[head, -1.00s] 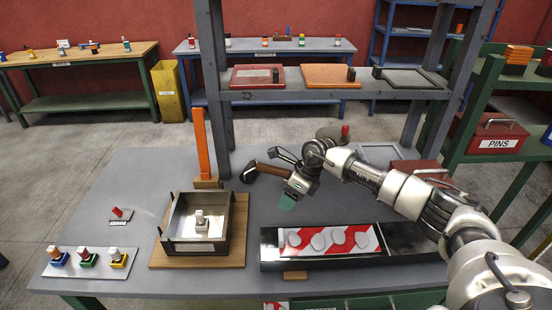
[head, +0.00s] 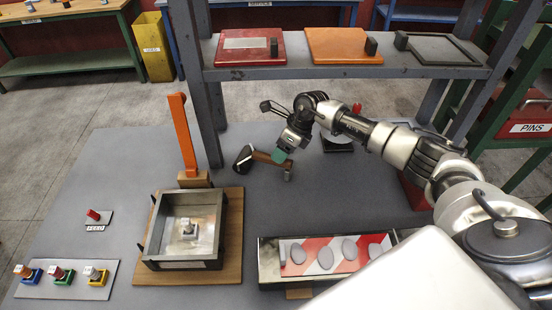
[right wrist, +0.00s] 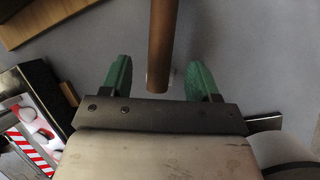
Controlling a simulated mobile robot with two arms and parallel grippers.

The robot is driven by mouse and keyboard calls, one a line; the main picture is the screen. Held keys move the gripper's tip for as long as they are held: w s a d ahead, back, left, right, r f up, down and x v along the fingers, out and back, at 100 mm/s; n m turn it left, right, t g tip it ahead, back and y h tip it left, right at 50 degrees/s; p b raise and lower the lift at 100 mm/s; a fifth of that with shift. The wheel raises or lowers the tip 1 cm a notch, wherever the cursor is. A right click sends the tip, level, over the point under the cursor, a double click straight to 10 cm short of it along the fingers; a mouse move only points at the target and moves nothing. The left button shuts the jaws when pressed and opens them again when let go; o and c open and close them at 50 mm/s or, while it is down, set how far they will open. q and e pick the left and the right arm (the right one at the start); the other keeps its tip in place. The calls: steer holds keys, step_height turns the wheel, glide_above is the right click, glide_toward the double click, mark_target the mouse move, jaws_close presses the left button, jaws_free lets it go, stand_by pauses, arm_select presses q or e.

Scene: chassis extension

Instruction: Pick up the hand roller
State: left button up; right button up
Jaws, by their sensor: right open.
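The hand roller has a dark roller head (head: 243,160) and a brown handle (head: 263,157). It is near the back of the grey table, close to the shelf post. My right gripper (head: 280,157) is at the handle's right end in the head view. In the right wrist view the brown handle (right wrist: 162,40) reaches between the green fingertips of the right gripper (right wrist: 160,78). A gap shows on both sides of the handle, so the gripper is open and not clamped on it. The roller head is outside the wrist view. My left gripper is not in view.
An open metal box (head: 151,235) on a wooden board and an orange upright bar (head: 182,135) stand to the left. A dark tray with a striped panel (head: 300,254) lies in front. The shelf (head: 345,71) overhangs behind. Table around the roller's front is clear.

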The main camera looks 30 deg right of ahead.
steer(key=p+x, duration=0.2)
steer(key=x, duration=0.2)
steer(key=shift+a+f, duration=0.15)
steer(key=shift+f, duration=0.15)
steer(key=shift+w+f, duration=0.1)
steer(key=shift+f, duration=0.2)
steer(key=shift+c, duration=0.2)
jaws_close()
steer(key=shift+r, duration=0.15)
